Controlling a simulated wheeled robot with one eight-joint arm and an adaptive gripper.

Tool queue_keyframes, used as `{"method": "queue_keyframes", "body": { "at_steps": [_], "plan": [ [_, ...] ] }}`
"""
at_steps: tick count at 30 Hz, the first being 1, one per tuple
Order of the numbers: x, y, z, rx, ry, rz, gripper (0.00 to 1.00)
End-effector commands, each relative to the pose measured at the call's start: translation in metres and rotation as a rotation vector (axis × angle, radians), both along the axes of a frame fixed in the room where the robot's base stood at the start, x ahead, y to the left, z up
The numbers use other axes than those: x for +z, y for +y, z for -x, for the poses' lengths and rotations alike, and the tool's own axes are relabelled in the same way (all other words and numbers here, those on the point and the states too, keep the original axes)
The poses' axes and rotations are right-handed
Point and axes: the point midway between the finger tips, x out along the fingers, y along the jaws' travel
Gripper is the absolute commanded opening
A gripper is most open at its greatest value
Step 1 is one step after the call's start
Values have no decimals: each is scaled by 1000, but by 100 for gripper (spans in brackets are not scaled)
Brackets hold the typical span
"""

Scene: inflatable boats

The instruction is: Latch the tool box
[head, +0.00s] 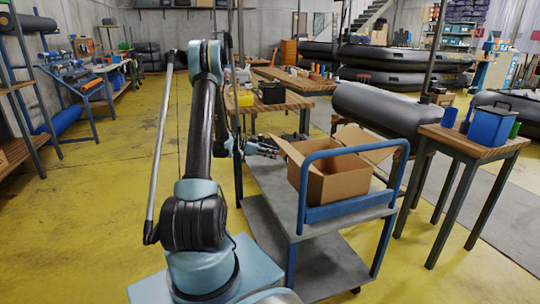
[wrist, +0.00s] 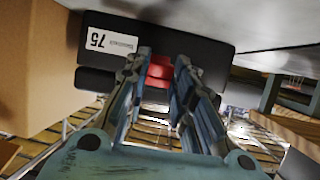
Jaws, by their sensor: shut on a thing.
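The black tool box (wrist: 205,62) fills the upper middle of the wrist view, with a white label (wrist: 110,41) reading 75 upside down. A red latch (wrist: 160,72) sits on its face, across the seam between two black parts. My gripper (wrist: 164,62) is shut on the red latch, one finger on each side. The fingers partly hide the latch, so I cannot tell how far it is closed. In the head view my gripper (head: 264,147) is beside the cardboard box, over the far end of the cart.
An open cardboard box (head: 328,185) stands on the grey cart (head: 270,185) with a blue handle (head: 350,150). The cardboard also shows close on the left in the wrist view (wrist: 30,75). A wooden table (head: 290,103) stands behind; another (head: 480,145) is at right.

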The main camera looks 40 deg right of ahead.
Motion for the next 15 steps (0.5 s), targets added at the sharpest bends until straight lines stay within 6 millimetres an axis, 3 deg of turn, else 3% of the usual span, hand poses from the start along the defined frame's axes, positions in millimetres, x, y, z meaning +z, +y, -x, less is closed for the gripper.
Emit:
{"method": "queue_keyframes", "body": {
  "at_steps": [15],
  "plan": [
    [15,-6,4,-2,-87,-190,0]
  ]
}}
